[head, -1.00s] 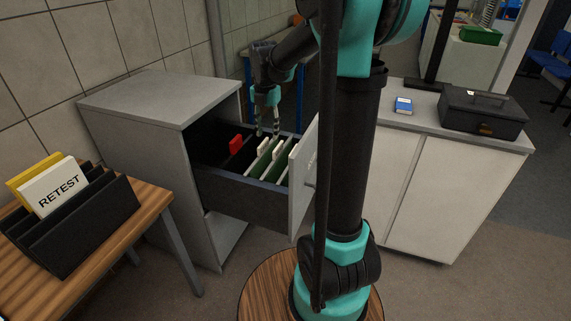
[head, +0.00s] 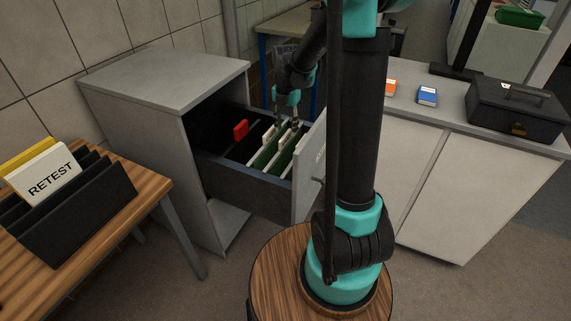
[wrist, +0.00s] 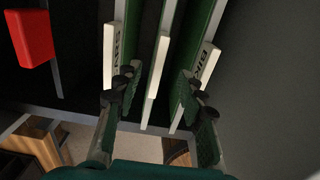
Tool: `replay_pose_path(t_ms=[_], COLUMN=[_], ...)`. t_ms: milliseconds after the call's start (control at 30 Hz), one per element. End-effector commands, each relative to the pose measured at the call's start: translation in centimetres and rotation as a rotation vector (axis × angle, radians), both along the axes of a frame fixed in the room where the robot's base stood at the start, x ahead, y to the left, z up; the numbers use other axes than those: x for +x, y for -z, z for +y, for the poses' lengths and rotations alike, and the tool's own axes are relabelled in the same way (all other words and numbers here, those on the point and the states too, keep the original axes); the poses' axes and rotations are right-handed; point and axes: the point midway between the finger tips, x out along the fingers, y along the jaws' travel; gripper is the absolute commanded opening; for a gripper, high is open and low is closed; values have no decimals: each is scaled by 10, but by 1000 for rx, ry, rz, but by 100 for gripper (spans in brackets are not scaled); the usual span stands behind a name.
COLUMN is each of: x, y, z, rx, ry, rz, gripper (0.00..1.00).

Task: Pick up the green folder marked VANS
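The open drawer (head: 245,183) holds several green folders with white tabs. In the wrist view the left tab (wrist: 115,55) has lettering that looks like CARS, and the right tab (wrist: 207,62) starts with BI. The middle tab (wrist: 157,70) is edge-on and its lettering is not readable, so I cannot read VANS on any tab. My gripper (wrist: 160,88) is open, one finger on each side of the middle folder, with that tab between them. In the head view my gripper (head: 287,124) is pointing down at the folder tops.
The grey cabinet (head: 165,80) and drawer walls surround the folders. A wooden table (head: 150,205) with a black rack (head: 85,212) and RETEST card (head: 48,173) is at left. A dark box (head: 515,108) sits on the right counter.

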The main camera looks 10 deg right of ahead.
Motion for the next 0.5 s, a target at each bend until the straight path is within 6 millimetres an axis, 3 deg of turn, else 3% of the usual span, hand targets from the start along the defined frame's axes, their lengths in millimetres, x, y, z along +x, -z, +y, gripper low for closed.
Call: replay_pose_path(t_ms=[100,367,500], x=[0,0,0], y=[19,35,54], z=[0,1,2], rx=[0,0,0], ry=[0,0,0], rz=[0,0,0], gripper=[40,40,40])
